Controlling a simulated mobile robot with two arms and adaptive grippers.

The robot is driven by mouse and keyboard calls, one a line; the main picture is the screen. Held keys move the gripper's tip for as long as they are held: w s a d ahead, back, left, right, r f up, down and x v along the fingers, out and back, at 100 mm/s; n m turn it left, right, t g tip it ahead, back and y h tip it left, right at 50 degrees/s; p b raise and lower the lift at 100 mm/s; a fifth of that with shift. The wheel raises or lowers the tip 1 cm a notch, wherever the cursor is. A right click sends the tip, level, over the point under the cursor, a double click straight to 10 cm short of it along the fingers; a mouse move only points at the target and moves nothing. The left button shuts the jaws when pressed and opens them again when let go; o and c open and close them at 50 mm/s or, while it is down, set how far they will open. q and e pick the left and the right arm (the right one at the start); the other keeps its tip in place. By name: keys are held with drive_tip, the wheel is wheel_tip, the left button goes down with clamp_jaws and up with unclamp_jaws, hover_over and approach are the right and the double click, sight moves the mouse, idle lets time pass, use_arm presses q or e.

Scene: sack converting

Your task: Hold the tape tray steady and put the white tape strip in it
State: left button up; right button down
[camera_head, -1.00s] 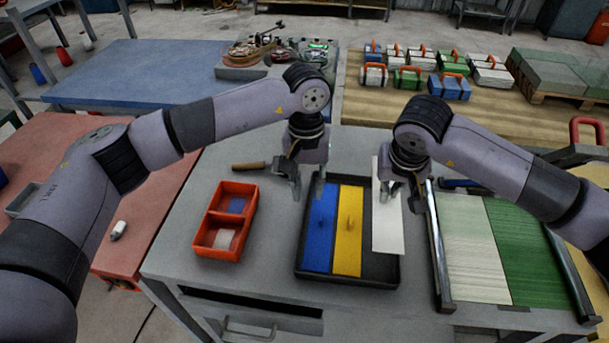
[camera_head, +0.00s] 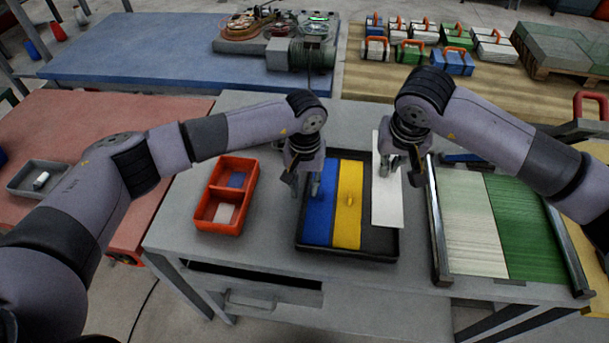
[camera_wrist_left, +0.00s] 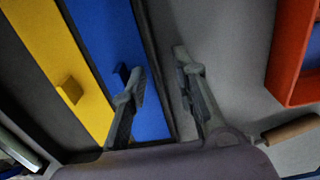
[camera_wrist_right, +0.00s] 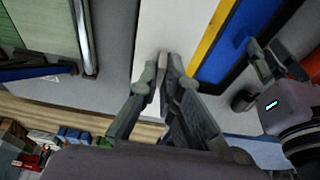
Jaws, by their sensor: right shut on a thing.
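The black tape tray (camera_head: 378,243) lies on the grey table with a blue strip (camera_head: 319,225) and a yellow strip (camera_head: 348,220) side by side in it. The white tape strip (camera_head: 387,205) hangs over the tray's right side and reaches past its far edge. My right gripper (camera_head: 401,168) is shut on a raised piece at the middle of the white strip, which also shows in the right wrist view (camera_wrist_right: 190,25). My left gripper (camera_head: 305,186) is open at the tray's left edge. In the left wrist view its fingers (camera_wrist_left: 158,65) stand apart on either side of the tray wall.
A red two-compartment bin (camera_head: 207,222) stands left of the tray. A rack with pale and green strands (camera_head: 475,225) stands close on the right. A wooden-handled tool (camera_wrist_left: 290,130) lies near my left gripper.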

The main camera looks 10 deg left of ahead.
use_arm(q)
drive_tip(key=shift+f, duration=0.1)
drive_tip(key=shift+c, duration=0.3)
clamp_jaws()
idle(1.2)
use_arm(e)
wheel_tip(320, 180, down, 11)
drive_tip(key=shift+f, duration=0.2)
idle(0.5)
